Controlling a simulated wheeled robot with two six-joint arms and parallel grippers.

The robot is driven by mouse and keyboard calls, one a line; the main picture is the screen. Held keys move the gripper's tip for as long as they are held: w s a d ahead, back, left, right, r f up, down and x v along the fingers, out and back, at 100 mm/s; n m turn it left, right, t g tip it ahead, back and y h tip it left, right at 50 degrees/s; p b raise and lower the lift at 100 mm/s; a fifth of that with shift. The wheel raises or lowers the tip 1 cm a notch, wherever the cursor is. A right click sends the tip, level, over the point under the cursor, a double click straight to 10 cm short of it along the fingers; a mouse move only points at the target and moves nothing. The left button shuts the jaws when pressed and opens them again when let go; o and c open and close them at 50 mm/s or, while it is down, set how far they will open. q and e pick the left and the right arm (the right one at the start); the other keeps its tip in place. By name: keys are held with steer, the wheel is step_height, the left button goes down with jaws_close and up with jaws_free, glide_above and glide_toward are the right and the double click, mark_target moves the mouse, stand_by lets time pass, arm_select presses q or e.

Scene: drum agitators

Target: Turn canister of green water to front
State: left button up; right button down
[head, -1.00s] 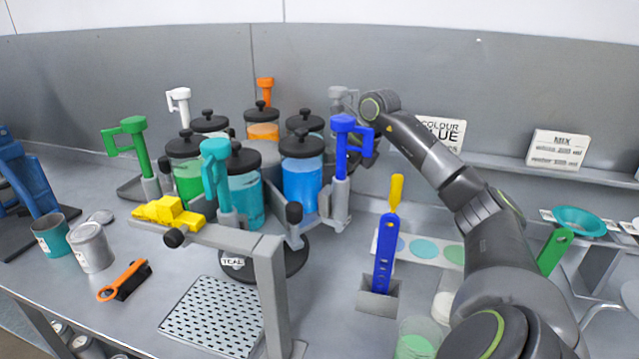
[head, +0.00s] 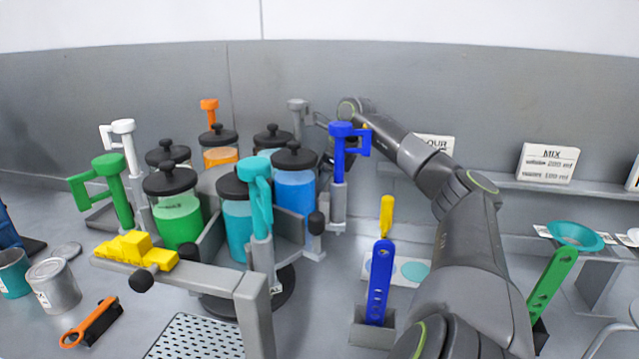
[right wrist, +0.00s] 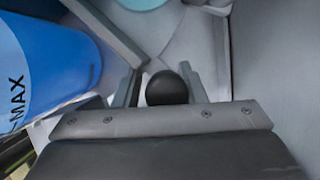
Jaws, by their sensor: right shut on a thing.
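The blue canister (head: 296,190) is farther right. My right gripper (head: 328,160) is at the carousel's right rear, largely hidden behind the blue pump (head: 340,165). In the right wrist view, it is shut on a round black knob (right wrist: 167,88), beside the blue canister (right wrist: 45,60). My left gripper is out of view.
A grey fixed frame (head: 245,300) with a yellow block (head: 135,250) stands in front of the carousel. Other black knobs (head: 318,222) stick out around it. The back wall is close behind.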

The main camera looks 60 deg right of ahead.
steer(key=shift+w+d+r, duration=0.15)
steer(key=shift+d, duration=0.05)
stand_by(0.3)
steer(key=c, duration=1.1)
jaws_free()
steer(key=shift+w, duration=0.1)
steer(key=shift+s+r, duration=0.25)
steer(key=shift+r, duration=0.15)
steer(key=p+v, duration=0.1)
steer(key=v, duration=1.5)
steer(key=shift+s+r, duration=0.15)
steer(key=shift+c, duration=0.3)
